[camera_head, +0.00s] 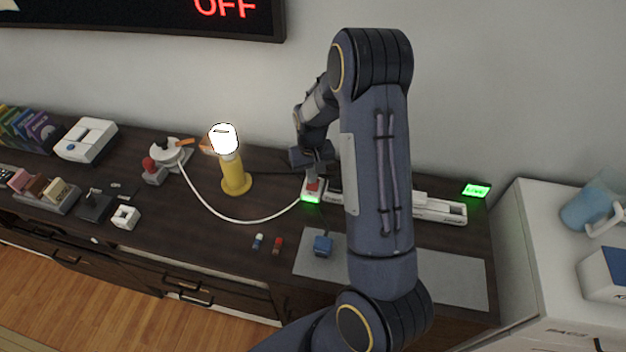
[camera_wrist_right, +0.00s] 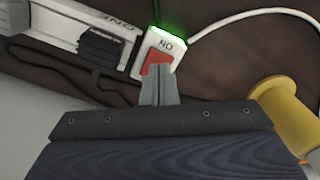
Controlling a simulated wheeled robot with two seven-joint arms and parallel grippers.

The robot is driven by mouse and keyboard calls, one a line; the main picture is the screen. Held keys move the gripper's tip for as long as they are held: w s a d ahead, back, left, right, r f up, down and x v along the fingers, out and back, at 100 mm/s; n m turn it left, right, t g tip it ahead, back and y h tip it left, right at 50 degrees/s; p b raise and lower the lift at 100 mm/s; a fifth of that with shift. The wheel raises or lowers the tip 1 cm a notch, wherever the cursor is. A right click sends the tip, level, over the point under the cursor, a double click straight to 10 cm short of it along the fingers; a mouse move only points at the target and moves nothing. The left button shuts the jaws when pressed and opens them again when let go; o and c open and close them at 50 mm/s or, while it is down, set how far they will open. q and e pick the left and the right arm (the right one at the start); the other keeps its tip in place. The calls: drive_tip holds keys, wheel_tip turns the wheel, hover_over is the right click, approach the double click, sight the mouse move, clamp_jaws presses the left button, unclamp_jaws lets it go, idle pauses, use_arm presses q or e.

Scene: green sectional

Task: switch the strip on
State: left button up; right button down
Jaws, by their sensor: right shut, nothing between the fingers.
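The white power strip (camera_head: 441,209) lies along the dark cabinet top, partly hidden behind my right arm in the head view. Its left end carries a red switch and a glowing green light (camera_head: 311,198). In the right wrist view the strip (camera_wrist_right: 85,26) shows a black plug, and its switch end shows the red switch (camera_wrist_right: 155,59), the word "ON" and green light along the edge. My right gripper (camera_wrist_right: 158,72) is shut and empty, its fingertips at the red switch, seeming to touch it. It also shows in the head view (camera_head: 313,178). My left gripper is not in view.
A lit lamp with a yellow base (camera_head: 236,178) stands left of the switch end, and a white cable runs beside it. A green-lit display (camera_head: 476,190) is at the back right. A wall screen (camera_head: 140,14) reads "OFF".

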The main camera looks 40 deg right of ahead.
drive_tip(key=shift+r+p, duration=1.3)
drive_tip(key=shift+r, duration=0.9)
wheel_tip(320, 180, up, 8)
drive_tip(key=t+y, duration=0.1)
drive_tip(key=t, duration=0.1)
hover_over(311, 187)
drive_tip(key=s+a, duration=0.3)
drive_tip(key=a, duration=0.1)
drive_tip(key=s+a+r+n+t+y, duration=0.1)
drive_tip(key=s+a+r+t+y, duration=0.15)
drive_tip(key=s+a+r, duration=0.8)
drive_tip(key=s+a+n+t, duration=0.1)
drive_tip(key=s+a, duration=0.1)
drive_tip(key=s, duration=0.6)
drive_tip(key=shift+s+a+r+n, duration=0.2)
drive_tip(key=shift+a+r+n, duration=0.15)
drive_tip(key=shift+r, duration=0.1)
